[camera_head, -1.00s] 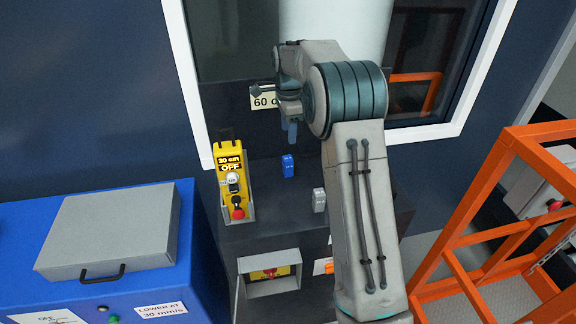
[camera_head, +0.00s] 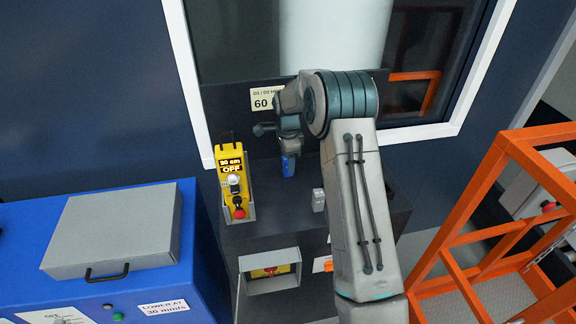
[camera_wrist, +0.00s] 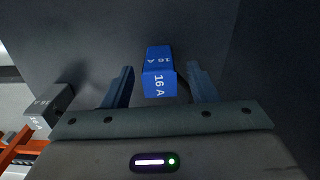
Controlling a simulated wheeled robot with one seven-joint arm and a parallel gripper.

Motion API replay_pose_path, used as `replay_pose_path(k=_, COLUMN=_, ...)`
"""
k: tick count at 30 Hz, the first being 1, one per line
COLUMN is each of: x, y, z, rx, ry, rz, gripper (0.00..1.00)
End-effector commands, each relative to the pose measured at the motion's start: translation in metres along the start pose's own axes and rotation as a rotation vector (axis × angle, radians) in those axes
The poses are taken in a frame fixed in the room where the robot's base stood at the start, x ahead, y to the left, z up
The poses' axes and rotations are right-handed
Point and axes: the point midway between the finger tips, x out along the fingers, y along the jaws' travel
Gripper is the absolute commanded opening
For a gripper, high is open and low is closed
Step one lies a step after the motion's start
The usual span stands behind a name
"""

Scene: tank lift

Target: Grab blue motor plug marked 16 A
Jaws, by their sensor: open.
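The blue motor plug (camera_wrist: 158,82) marked 16 A shows in the wrist view between the two fingers of my open gripper (camera_wrist: 159,88). Gaps show on both sides of it, and the fingers do not appear to grip it. In the head view the blue plug (camera_head: 288,170) stands on the dark bench top, partly hidden by my gripper (camera_head: 288,152), which points down over it. I cannot tell the exact finger depth along the plug.
A grey plug (camera_wrist: 47,108) marked 16 A or similar stands to the left in the wrist view; it also shows in the head view (camera_head: 318,199). A yellow pendant (camera_head: 232,180) stands left of the blue plug. An orange frame (camera_head: 480,200) is at the right.

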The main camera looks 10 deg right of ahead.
Motion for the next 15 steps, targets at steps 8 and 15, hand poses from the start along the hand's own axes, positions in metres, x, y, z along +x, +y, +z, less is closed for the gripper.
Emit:
replay_pose_path(k=8, x=-0.0002, y=0.0001, z=-0.0002, rx=0.0, ry=0.0, rz=0.0, gripper=0.08)
replay_pose_path(k=15, x=-0.0007, y=-0.0001, z=-0.0002, rx=0.0, ry=0.0, rz=0.0, gripper=0.02)
